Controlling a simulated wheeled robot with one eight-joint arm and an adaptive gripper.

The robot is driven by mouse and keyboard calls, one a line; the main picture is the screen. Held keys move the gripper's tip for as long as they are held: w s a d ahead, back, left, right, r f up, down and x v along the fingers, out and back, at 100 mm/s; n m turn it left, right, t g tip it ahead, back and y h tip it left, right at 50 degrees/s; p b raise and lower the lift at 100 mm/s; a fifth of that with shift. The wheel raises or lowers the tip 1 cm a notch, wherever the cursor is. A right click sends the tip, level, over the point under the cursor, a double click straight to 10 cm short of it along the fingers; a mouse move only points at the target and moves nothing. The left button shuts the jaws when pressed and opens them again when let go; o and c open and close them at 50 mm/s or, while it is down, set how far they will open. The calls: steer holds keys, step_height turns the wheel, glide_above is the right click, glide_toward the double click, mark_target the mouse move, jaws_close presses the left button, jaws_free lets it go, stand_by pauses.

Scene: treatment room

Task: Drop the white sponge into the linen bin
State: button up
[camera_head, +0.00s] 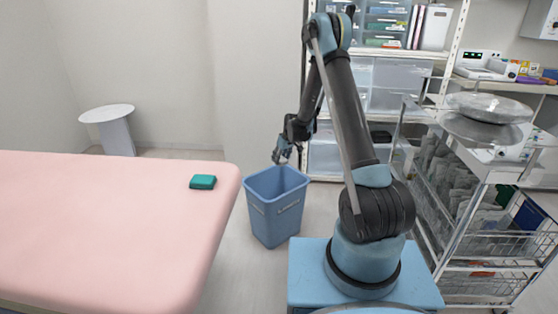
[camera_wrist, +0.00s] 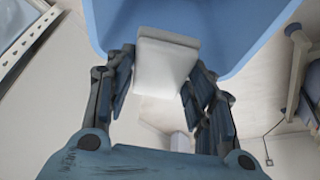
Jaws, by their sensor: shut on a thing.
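The white sponge (camera_wrist: 165,65) is held between the two fingers of my gripper (camera_wrist: 160,85), which is shut on it. The linen bin is the blue, open-topped bin (camera_head: 276,214) on the floor beside the pink bed. In the head view my gripper (camera_head: 283,155) points down just above the bin's far rim. The sponge is hard to make out in that view. In the wrist view the bin's blue wall (camera_wrist: 235,30) shows behind and around the sponge. The bin's inside floor is hidden.
The pink bed (camera_head: 110,220) fills the left, with a teal block (camera_head: 203,182) on it. A wire trolley (camera_head: 470,240) with metal bowls stands at the right. Shelves (camera_head: 385,75) with drawers stand behind my arm. A white round stool (camera_head: 110,125) is at the back left.

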steer(key=shift+a+f, duration=0.4)
steer(key=shift+a, duration=0.05)
steer(key=shift+f, duration=2.8)
steer(key=o, duration=1.2)
steer(key=shift+c, duration=0.2)
steer(key=shift+s+d+r, duration=0.1)
steer(key=v, duration=1.1)
steer(key=shift+r, duration=0.3)
steer(key=shift+s+d+r, duration=0.15)
